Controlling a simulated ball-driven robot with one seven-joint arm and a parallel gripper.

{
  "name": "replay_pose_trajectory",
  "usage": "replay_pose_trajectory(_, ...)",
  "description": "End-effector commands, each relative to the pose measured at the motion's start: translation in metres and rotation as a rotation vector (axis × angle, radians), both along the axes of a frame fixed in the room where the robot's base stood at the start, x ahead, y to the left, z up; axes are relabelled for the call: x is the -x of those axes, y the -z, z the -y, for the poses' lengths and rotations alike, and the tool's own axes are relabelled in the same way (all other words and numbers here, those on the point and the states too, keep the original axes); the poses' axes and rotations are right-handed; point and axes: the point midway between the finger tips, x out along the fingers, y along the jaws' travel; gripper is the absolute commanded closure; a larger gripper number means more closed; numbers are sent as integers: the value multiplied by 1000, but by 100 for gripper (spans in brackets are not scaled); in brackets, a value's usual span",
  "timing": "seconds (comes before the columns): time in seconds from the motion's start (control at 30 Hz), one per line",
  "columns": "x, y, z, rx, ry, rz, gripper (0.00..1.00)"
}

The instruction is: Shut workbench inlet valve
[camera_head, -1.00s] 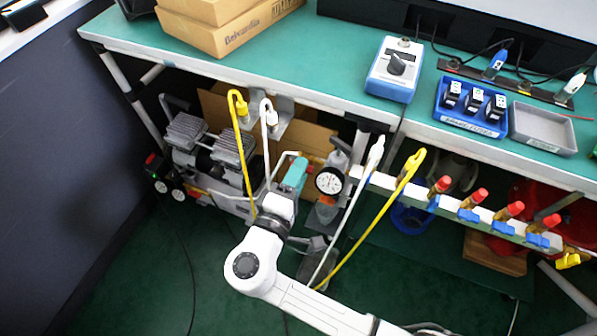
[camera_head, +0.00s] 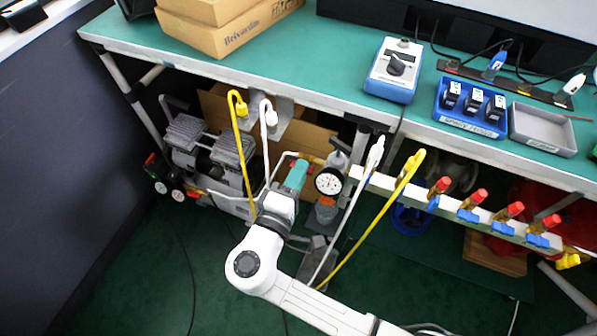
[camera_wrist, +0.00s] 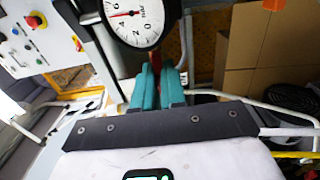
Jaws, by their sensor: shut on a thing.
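My gripper (camera_head: 301,166) is at the pipework under the workbench, just left of a round white pressure gauge (camera_head: 329,182). In the wrist view the teal fingers of my gripper (camera_wrist: 158,68) are close together, just below the gauge (camera_wrist: 137,17). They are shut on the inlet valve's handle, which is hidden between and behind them.
The workbench (camera_head: 320,65) overhangs the work spot. An air compressor (camera_head: 207,145) stands left. Yellow (camera_head: 242,150) and white (camera_head: 267,140) hoses hang close to my arm. A manifold with red-capped valves (camera_head: 475,197) is at right.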

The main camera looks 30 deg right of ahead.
Motion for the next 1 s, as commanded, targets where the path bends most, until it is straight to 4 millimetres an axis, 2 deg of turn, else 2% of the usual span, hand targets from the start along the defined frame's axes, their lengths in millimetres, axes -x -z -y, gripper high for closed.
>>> replay_pose_trajectory(0.37, 0, -3, 0, 63, 1, -89, 100)
replay_pose_trajectory(1.0, 0, -4, 0, 400, -1, -555, 100)
